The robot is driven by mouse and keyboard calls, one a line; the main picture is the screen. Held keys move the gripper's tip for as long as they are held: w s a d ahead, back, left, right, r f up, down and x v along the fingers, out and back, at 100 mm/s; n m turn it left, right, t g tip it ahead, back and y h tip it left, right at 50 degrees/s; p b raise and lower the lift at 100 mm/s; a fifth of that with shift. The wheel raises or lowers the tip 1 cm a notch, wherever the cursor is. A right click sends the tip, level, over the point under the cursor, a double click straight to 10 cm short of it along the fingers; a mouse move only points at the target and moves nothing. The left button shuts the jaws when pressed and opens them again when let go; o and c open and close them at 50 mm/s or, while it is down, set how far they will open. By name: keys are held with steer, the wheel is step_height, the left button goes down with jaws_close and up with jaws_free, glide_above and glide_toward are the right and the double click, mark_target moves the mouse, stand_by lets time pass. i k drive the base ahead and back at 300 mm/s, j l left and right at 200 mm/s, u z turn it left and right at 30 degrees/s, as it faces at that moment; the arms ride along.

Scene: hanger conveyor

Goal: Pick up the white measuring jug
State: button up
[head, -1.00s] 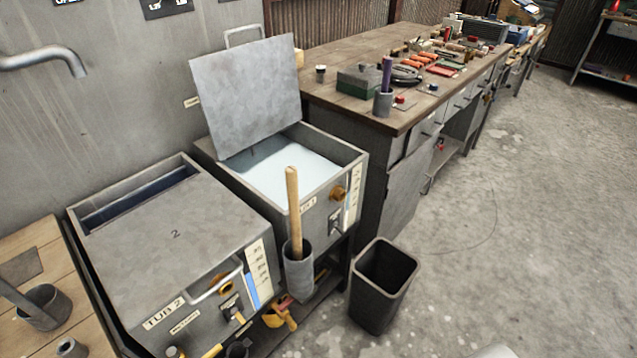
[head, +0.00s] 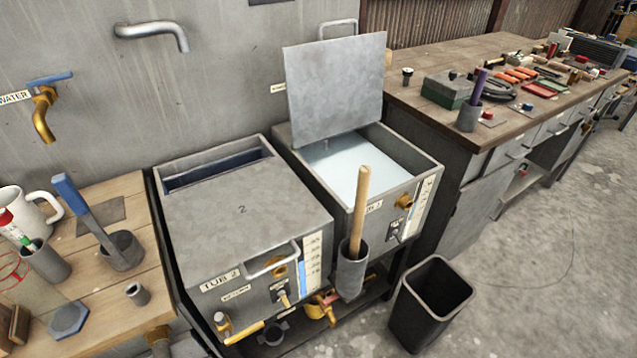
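The white measuring jug (head: 32,212) stands on the wooden table at the far left of the head view. Its handle points right, and its left side is cut off by the picture edge. A grey cup with a red-and-white thing and a green-tipped thing in it covers part of its lower front. My gripper is not in view.
The wooden table (head: 135,207) also holds a cup with a blue-handled tool (head: 122,250) and a grey hexagonal block (head: 69,318). Tub 2 (head: 240,215) and an open-lidded tub (head: 405,190) stand right of it. A dark bin (head: 431,300) is on the floor; floor beyond is clear.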

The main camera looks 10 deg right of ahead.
mark_target(28, 218)
steer(key=j+u, duration=0.1)
steer(key=u, duration=1.2)
